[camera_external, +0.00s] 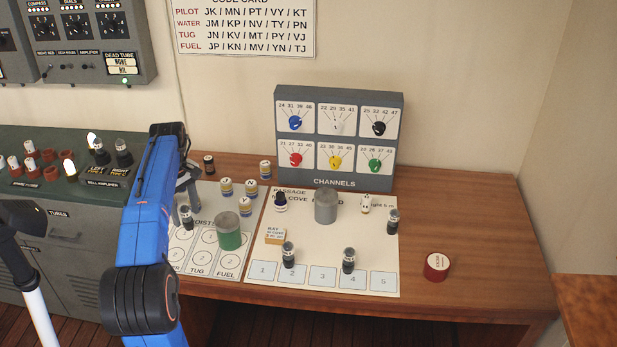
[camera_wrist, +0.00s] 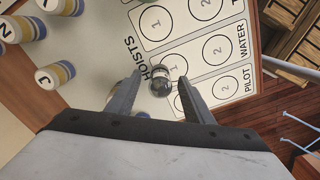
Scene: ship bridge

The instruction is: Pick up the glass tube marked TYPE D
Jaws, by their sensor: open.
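A small dark glass tube with a pale band (camera_external: 186,217) stands on the HOISTS sheet (camera_external: 193,285). In the wrist view the tube (camera_wrist: 160,79) shows between the two fingers of my gripper (camera_wrist: 160,86), with gaps on both sides. In the outside view my gripper (camera_external: 187,190) points down over this tube, its fingers open. Similar tubes stand on the channel sheet, at box 2 (camera_external: 288,254), at box 4 (camera_external: 348,260) and at the right edge (camera_external: 393,221). Another dark tube (camera_external: 208,164) stands at the back. I cannot read TYPE D on any tube.
A green and grey cylinder (camera_external: 229,231) stands right of my gripper. Lettered cylinders (camera_external: 250,188) stand behind it. A grey cylinder (camera_external: 325,206) and the CHANNELS panel (camera_external: 339,137) are farther right. A red round tin (camera_external: 436,267) lies on the right; the wood around it is clear.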

